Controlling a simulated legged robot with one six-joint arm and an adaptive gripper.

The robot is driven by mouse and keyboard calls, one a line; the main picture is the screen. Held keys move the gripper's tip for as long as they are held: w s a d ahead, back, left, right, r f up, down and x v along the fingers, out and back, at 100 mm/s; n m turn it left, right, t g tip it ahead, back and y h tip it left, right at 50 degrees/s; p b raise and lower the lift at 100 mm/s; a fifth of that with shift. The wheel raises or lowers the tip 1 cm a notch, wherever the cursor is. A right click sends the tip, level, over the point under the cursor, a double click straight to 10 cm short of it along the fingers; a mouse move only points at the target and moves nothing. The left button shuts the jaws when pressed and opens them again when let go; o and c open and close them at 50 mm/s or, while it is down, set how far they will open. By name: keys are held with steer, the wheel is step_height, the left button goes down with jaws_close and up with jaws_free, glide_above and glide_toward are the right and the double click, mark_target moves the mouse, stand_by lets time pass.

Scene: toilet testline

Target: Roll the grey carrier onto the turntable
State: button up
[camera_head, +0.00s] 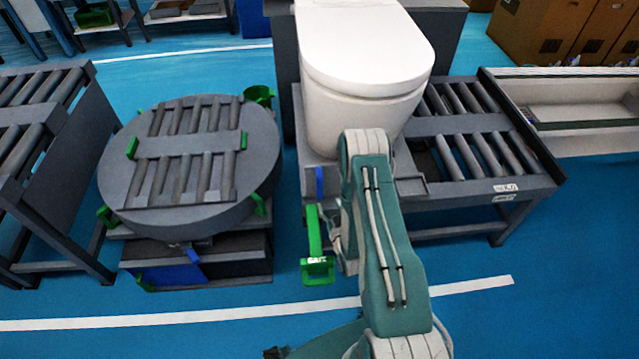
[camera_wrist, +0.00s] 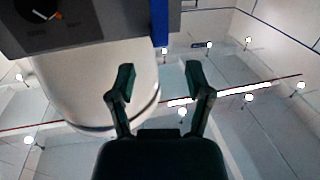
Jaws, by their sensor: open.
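The grey carrier (camera_head: 409,184) sits on the roller conveyor (camera_head: 481,150) with a white toilet (camera_head: 365,60) upright on it. My arm hides part of its front. The round grey turntable (camera_head: 118,165), with rollers on top, stands to the left, apart from the carrier across a gap. A blue upright piece (camera_head: 319,182) shows at the carrier's front left; a blue strip (camera_wrist: 160,22) also shows in the wrist view. My gripper (camera_wrist: 160,76) is open and empty in the wrist view, its fingers in front of the toilet's image. The head view does not show the fingers clearly.
A green lever with a pedal (camera_head: 318,268) hangs below the carrier's left edge. Green brackets (camera_head: 258,205) ring the turntable. Another roller conveyor (camera_head: 45,110) stands at the far left, and a grey trough (camera_head: 585,112) at the right. The blue floor in front is mostly clear.

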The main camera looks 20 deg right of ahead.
mark_target(321, 186)
steer(key=w, duration=0.6)
steer(key=w+d, duration=0.1)
steer(key=w, duration=0.3)
steer(key=shift+f, duration=0.3)
jaws_close()
